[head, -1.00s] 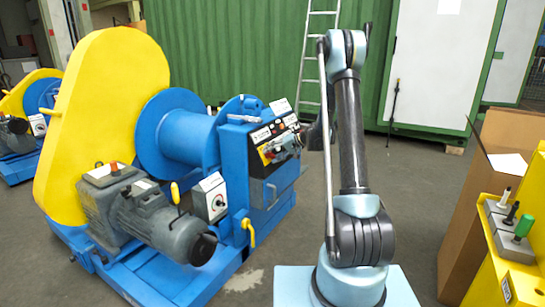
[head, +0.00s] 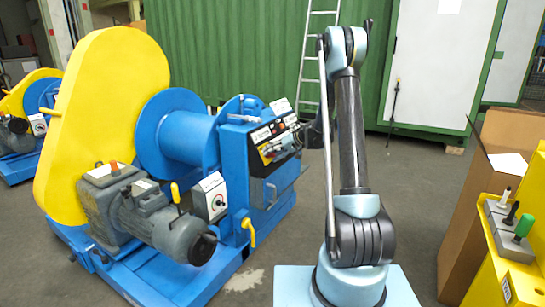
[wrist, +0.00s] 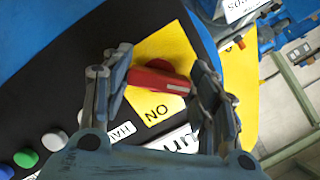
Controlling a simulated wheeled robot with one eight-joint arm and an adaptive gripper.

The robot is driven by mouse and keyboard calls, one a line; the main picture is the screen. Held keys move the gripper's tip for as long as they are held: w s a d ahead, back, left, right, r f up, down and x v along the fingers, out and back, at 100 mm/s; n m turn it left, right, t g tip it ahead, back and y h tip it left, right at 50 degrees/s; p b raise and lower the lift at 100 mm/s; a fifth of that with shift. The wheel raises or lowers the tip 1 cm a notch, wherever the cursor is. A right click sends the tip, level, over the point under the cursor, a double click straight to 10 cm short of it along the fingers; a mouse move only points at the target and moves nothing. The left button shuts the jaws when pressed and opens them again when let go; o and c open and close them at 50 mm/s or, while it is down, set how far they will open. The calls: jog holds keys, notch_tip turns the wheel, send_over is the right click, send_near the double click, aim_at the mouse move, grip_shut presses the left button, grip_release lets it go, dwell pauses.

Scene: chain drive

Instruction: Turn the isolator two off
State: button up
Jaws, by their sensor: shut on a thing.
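In the wrist view a red isolator handle (wrist: 160,79) sits on a yellow plate (wrist: 172,45) set in a black panel. It lies nearly level across the picture, tilted slightly down to the right. The word ON, upside down, is just below it. My gripper (wrist: 163,72) is closed around the handle, one finger at each end. In the head view the control panel (head: 275,138) is on the blue winch, and the gripper there is small and hard to make out. I cannot read any number on the isolator.
Green, white and blue buttons (wrist: 53,142) sit on the panel to the lower left. The winch has a yellow guard (head: 105,110) and a grey motor (head: 160,222). A separate white switch box (head: 211,198) stands nearer. A yellow stand (head: 528,275) is at right.

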jog(key=o, duration=1.1)
jog(key=shift+c, duration=0.2)
jog(key=v, duration=1.2)
